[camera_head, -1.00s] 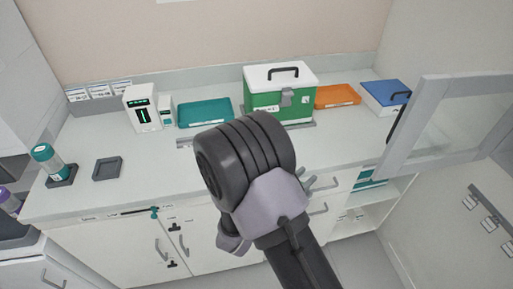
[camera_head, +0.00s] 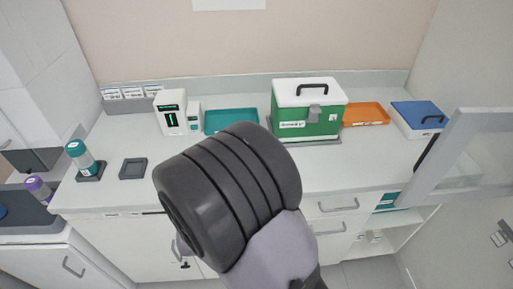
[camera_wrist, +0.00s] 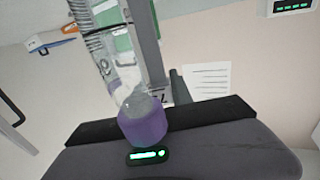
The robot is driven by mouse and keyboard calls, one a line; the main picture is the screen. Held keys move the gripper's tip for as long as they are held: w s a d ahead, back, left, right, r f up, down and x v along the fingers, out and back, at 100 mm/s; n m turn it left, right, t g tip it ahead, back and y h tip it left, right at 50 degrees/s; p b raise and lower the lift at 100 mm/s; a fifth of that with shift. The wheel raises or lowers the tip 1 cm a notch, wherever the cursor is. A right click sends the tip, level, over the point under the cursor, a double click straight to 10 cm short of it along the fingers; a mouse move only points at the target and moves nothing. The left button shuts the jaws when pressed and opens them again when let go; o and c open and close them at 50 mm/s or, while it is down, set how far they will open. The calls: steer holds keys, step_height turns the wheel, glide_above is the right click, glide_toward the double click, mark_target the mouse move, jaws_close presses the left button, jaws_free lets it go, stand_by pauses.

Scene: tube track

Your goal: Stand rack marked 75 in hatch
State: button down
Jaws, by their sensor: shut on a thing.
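A purple rounded part (camera_wrist: 143,125) is close to the camera, in front of the dark gripper body with a green light. In the head view my thick dark arm hides the gripper and the rack. A glazed door (camera_head: 450,155), seemingly the hatch door, stands open at the right; the hatch opening is not clearly visible.
On the bench are a green box with white lid (camera_head: 307,122), an orange tray (camera_head: 366,115), a blue-lidded box (camera_head: 418,115), a teal tray (camera_head: 230,121) and a white device (camera_head: 171,115). A teal-capped bottle (camera_head: 79,157) stands left, near an empty dark holder (camera_head: 133,168).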

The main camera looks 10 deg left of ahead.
steer(key=w+a+f+b, duration=0.1)
steer(key=w+a+f, duration=0.1)
steer(key=w, duration=0.4)
steer(key=w+a+f+b, duration=0.1)
steer(key=w+a+f, duration=0.2)
steer(key=w+a, duration=0.2)
steer(key=shift+w+a, duration=0.15)
steer(key=shift+w, duration=0.4)
steer(key=shift+f+b, duration=0.1)
steer(key=shift+b, duration=0.4)
steer(key=c, duration=1.1)
jaws_free()
